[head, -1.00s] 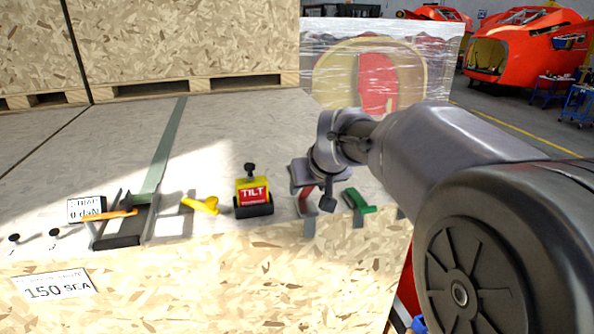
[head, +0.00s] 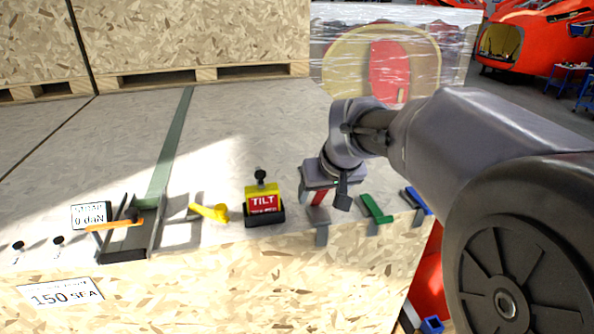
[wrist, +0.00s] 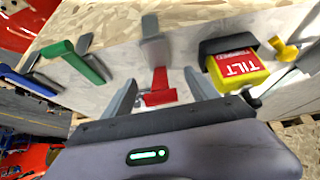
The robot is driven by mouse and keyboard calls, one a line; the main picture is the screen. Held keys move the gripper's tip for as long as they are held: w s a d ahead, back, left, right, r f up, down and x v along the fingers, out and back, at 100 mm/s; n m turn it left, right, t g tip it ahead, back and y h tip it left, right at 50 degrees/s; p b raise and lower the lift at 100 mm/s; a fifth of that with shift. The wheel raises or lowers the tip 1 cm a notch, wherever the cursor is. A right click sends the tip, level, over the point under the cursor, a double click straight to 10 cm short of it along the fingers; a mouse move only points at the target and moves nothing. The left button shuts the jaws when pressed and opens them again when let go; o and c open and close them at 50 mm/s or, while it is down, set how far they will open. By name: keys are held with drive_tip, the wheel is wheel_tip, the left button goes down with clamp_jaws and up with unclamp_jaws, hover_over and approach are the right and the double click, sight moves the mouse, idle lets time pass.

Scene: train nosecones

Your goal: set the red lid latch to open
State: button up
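The red lid latch (head: 318,198) sits on a grey bracket at the front edge of the crate top, right of the yellow TILT box. My gripper (head: 326,180) is over it and partly hides it in the head view. In the wrist view the red latch (wrist: 160,86) lies between the two spread fingers of my gripper (wrist: 160,80), with visible space on both sides. The gripper is open and holds nothing. I cannot tell the latch's set position from its markings.
The yellow TILT box (head: 264,203) stands left of the red latch. A green latch (head: 376,208) and a blue latch (head: 416,199) sit to its right. A yellow handle (head: 209,212) and a strap ratchet (head: 128,238) are farther left.

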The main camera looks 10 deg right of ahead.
drive_tip(key=shift+w+r, duration=0.1)
drive_tip(key=shift+r, duration=0.15)
drive_tip(key=p+v, duration=0.4)
drive_tip(key=v, duration=1.3)
drive_tip(key=shift+p, duration=0.4)
